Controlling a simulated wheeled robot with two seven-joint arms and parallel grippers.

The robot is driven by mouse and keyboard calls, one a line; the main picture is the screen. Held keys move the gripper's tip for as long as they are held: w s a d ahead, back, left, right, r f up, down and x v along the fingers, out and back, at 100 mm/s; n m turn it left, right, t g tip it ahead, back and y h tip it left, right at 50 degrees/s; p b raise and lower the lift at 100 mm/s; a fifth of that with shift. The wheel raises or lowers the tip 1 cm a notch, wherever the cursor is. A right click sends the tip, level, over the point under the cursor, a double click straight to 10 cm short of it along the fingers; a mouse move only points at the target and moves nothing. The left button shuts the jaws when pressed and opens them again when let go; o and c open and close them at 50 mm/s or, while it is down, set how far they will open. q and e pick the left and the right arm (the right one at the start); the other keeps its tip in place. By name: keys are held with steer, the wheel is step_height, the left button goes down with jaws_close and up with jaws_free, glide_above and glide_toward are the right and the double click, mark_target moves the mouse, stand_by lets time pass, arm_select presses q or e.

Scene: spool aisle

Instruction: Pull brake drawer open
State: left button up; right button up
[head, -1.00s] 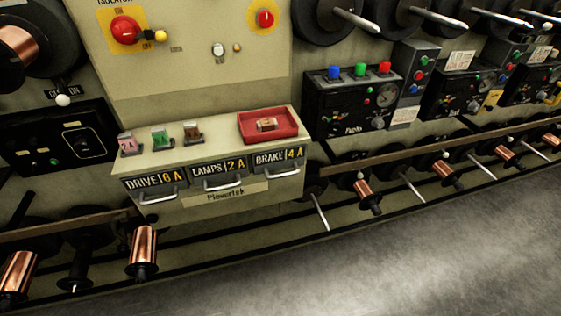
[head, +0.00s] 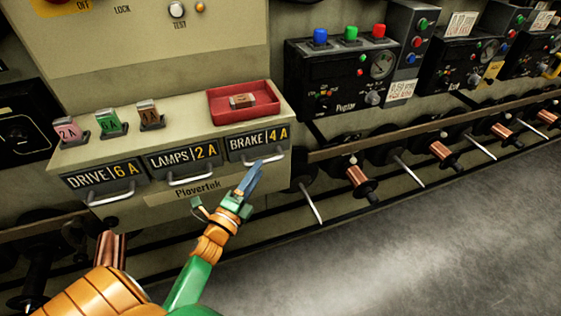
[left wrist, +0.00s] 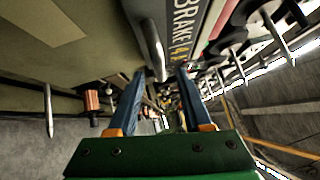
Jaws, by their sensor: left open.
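The brake drawer (head: 258,142) is the rightmost of three labelled drawers, marked BRAKE 4 A, and looks closed. Its silver bar handle (head: 262,161) runs along its lower front. My left gripper (head: 254,178) is just below and in front of this handle, its blue fingers pointing up at it. In the left wrist view the fingers (left wrist: 158,95) are apart, and the handle (left wrist: 153,48) lies just beyond their tips, near the gap. I cannot tell whether they touch it. My right gripper is not in view.
The drive drawer (head: 103,178) and lamps drawer (head: 184,158) sit to the left, with handles. On the ledge above are a red tray (head: 218,112) holding a small fuse and several coloured fuses in holders. Spools on spindles line the wall at right. The grey floor is clear.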

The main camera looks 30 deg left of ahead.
arm_select(q)
steer(key=w, duration=0.4)
steer(key=shift+w+a+r, duration=0.25)
steer(key=shift+r, duration=0.05)
steer(key=shift+s, duration=0.1)
jaws_close()
stand_by(1.0)
